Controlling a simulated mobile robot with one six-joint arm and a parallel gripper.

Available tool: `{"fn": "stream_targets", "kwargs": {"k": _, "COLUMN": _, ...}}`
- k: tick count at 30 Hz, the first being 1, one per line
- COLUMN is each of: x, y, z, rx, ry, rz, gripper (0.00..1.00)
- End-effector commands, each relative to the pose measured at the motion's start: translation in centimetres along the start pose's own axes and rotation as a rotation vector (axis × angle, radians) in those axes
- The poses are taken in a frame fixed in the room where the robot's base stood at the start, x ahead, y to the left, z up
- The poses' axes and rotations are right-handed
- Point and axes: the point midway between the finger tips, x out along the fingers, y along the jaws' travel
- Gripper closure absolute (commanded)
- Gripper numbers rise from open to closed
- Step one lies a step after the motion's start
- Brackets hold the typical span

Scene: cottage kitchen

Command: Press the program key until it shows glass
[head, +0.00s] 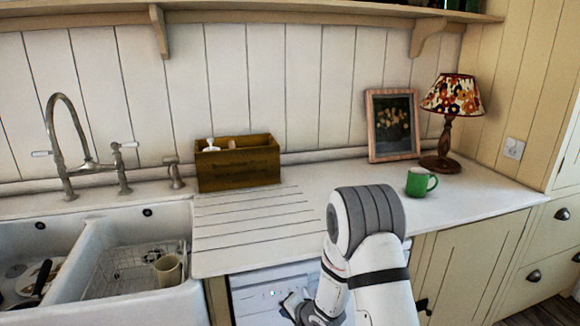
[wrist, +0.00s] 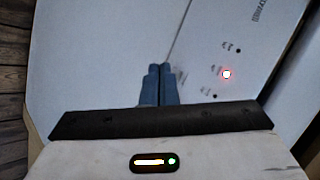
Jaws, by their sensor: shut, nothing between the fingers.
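The white dishwasher (head: 262,296) stands under the worktop in the head view, its front partly hidden by my arm. In the wrist view its pale front panel (wrist: 215,35) fills most of the picture. A column of small labels with dots runs down the panel. One indicator light (wrist: 226,74) glows white-red beside the middle label; the labels are too blurred to read. My gripper (wrist: 160,68) is shut and empty, its fingertips at the panel left of the lights. It also shows low in the head view (head: 290,303). I cannot make out the program key or tell whether the fingertips touch the panel.
The worktop edge (head: 240,267) runs above the dishwasher. A double sink (head: 90,255) with a mug and dishes is on the left. A wooden box (head: 238,170), a green mug (head: 416,184), a picture frame and a lamp stand on the worktop. Wooden floor shows at the right.

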Motion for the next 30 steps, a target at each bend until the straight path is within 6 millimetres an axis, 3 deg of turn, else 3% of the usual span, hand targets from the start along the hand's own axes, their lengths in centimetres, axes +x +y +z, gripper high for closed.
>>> {"fn": "stream_targets", "kwargs": {"k": 21, "x": -3.9, "y": 2.9, "z": 2.9, "rx": 0.001, "ry": 0.0, "rz": 0.0, "gripper": 1.0}}
{"fn": "stream_targets", "kwargs": {"k": 30, "x": -4.2, "y": 3.0, "z": 3.1, "rx": 0.0, "ry": 0.0, "rz": 0.0, "gripper": 1.0}}
